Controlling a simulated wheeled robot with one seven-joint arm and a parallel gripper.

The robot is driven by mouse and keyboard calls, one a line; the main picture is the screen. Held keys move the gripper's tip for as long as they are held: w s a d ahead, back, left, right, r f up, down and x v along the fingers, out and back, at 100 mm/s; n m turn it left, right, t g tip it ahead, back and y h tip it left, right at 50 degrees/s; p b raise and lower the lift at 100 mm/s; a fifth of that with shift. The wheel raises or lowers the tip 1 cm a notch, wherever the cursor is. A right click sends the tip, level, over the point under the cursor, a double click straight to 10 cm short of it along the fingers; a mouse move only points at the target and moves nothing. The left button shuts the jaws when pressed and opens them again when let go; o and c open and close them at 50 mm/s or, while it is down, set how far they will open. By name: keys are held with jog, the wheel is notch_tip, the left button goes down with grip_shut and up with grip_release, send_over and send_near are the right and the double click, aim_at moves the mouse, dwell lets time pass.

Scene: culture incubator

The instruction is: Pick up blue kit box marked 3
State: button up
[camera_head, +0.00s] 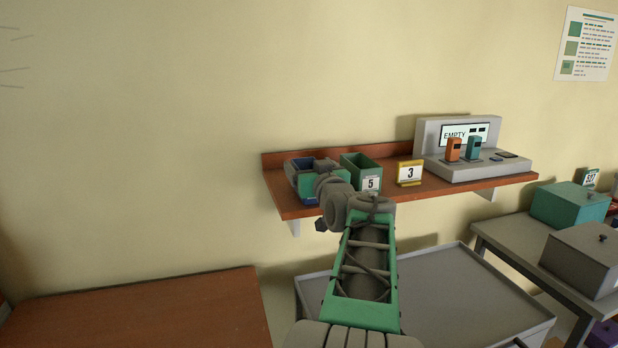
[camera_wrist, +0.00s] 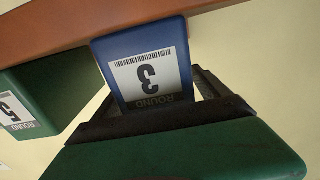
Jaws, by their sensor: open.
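The blue kit box (camera_wrist: 130,42) fills the upper middle of the wrist view, its white label showing an upside-down 3 and "ROUND". In the head view, the blue box (camera_head: 309,202) is at the left end of the wooden shelf, mostly hidden behind my gripper (camera_head: 318,174). In the wrist view, my gripper (camera_wrist: 155,112) is open, with dark jaw parts at the box's labelled end and right side. The near end of the box is hidden by the jaw parts; I cannot tell whether they touch it.
A green box marked 5 (camera_head: 362,163) stands just right of the blue box. A yellow card marked 3 (camera_head: 410,173) and a grey device (camera_head: 440,135) reading "EMPTY" are farther right on the shelf (camera_head: 398,197). A grey cart (camera_head: 455,300) stands below.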

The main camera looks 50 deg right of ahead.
jog(key=shift+w+d, duration=0.1)
jog(key=shift+w, duration=0.1)
jog(key=shift+s, duration=0.1)
jog(key=shift+c, duration=0.2)
jog(key=c, duration=1.5)
